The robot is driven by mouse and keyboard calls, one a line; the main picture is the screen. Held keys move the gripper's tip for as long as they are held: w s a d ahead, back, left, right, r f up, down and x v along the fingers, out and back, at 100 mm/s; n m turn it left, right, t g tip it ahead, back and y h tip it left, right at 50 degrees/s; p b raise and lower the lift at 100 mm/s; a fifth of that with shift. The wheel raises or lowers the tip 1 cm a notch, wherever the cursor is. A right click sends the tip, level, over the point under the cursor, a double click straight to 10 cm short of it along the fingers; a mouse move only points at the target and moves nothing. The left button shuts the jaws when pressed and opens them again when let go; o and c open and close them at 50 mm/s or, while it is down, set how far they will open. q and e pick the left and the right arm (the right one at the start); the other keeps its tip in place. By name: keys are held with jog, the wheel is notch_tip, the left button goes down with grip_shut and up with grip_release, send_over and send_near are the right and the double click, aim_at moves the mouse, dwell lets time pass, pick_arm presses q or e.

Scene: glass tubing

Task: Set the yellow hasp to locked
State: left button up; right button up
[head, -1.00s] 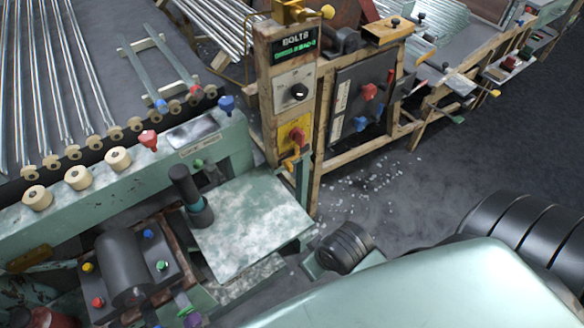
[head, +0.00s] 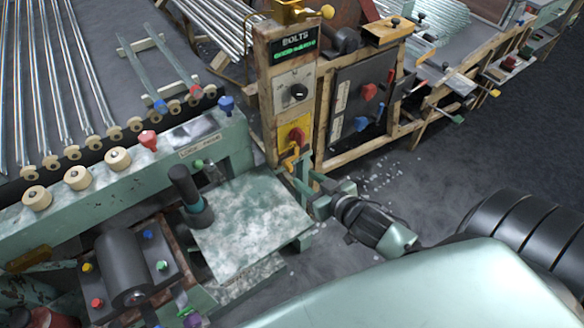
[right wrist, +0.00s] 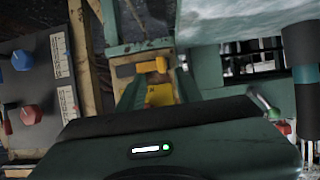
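The yellow hasp (head: 290,162) hangs low on the front of the wooden post, below a yellow plate with a red knob (head: 295,134). In the right wrist view a yellow-orange bar, which looks like the hasp (right wrist: 142,68), lies crosswise just beyond the fingertips. My right gripper (head: 303,178) has come in from the right, close to the hasp at its lower right. In the wrist view its green fingers (right wrist: 158,88) stand apart with a yellow patch showing between them. I cannot tell whether they touch the hasp. My left gripper is not in view.
The wooden post carries a BOLTS display (head: 295,43) and a black knob (head: 298,91). A dark panel with red and blue knobs (head: 362,95) stands to its right. A green mottled plate (head: 250,225) with a dark upright cylinder (head: 186,190) lies in front. Open floor shows at right.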

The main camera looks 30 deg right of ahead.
aim_at(291, 169)
jog(key=x, duration=0.8)
jog(key=shift+r, duration=0.2)
grip_shut()
dwell(1.2)
